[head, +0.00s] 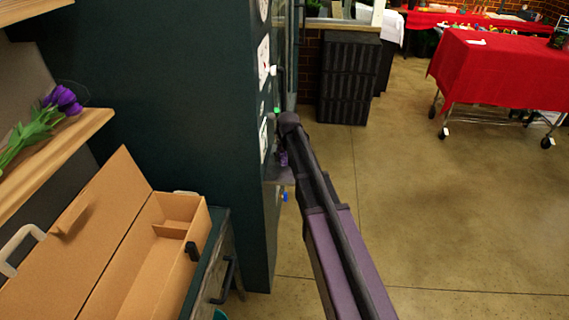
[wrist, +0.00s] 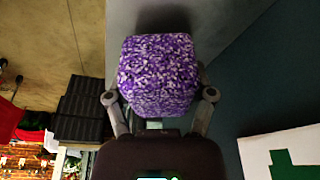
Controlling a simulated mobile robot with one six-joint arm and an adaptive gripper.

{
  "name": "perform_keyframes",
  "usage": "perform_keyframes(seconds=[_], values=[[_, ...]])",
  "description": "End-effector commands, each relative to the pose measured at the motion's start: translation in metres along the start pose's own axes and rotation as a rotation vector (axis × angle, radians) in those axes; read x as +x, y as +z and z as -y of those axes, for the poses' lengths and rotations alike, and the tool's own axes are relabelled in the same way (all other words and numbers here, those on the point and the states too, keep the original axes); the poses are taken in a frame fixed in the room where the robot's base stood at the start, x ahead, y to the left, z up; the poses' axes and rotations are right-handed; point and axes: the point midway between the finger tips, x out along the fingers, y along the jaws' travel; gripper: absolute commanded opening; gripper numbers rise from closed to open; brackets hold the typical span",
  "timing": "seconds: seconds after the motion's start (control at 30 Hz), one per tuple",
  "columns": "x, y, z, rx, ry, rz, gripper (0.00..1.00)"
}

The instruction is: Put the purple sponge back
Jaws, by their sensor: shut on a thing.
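The purple sponge (wrist: 158,75) is a speckled purple and white block in the wrist view. My gripper (wrist: 160,97) is shut on it, with one finger at each side. Behind the sponge is a plain grey surface (wrist: 225,25) with a dark shadow near the sponge; I cannot tell whether they touch. My arm hides most of the gripper there.
An open cardboard box (head: 150,255) sits on a low cabinet at the lower left. A wooden shelf (head: 75,140) holds purple flowers (head: 62,98). A cart with a red cloth (head: 500,70) and a black crate stack (head: 348,80) stand farther back. The floor at right is clear.

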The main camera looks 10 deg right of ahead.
Motion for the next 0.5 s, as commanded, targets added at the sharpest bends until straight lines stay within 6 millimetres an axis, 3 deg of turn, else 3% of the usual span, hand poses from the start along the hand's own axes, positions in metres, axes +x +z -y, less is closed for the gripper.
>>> perform_keyframes(seconds=[0.13, 0.5], values=[[0.0128, 0.0035, 0.0003, 0.0, 0.0, 0.0, 0.32], [0.0138, 0.0038, 0.0008, -0.001, 0.0, 0.0, 0.32]])
